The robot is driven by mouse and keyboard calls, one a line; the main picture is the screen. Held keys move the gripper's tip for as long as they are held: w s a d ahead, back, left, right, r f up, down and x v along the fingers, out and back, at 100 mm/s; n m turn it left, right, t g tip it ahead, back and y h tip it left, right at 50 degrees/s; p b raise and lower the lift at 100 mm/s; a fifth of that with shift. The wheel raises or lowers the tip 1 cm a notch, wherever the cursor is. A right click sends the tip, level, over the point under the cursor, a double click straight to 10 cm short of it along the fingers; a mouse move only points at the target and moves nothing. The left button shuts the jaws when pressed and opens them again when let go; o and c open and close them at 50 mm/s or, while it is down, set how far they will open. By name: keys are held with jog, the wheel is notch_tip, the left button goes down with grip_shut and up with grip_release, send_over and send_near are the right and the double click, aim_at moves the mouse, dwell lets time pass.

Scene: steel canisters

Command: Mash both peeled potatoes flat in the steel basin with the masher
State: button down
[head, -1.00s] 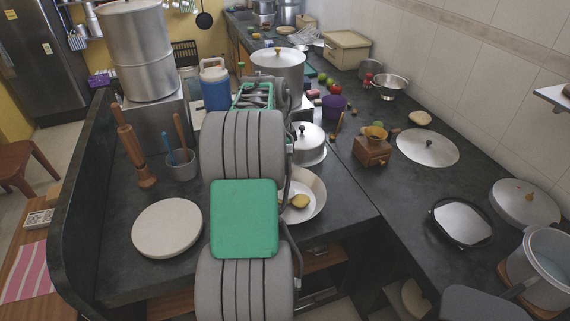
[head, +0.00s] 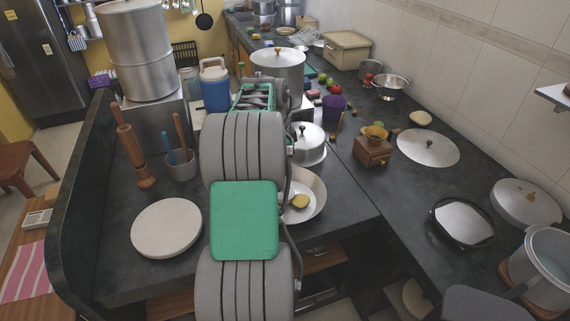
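The steel basin (head: 314,207) sits on the dark counter in the middle of the head view, its left part hidden behind my arm. One yellow peeled potato (head: 300,201) lies inside it; whether a second lies there is hidden. My arm stretches forward over the counter and covers the view of my gripper, so its fingers do not show. I cannot make out the masher; utensils with wooden and blue handles stand in a grey cup (head: 181,165) left of my arm.
A round white board (head: 166,228) lies left of my arm. A wooden grinder (head: 373,152) and a large lid (head: 428,147) are to the right.

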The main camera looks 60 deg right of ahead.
jog(key=shift+f+b, duration=0.4)
jog(key=shift+f, duration=0.2)
jog(key=shift+r+p, duration=0.7)
jog(key=shift+r, duration=0.35)
jog(key=shift+f, duration=0.15)
jog(key=shift+f+b, duration=0.9)
jog(key=shift+b, duration=0.05)
jog(key=shift+f, duration=0.1)
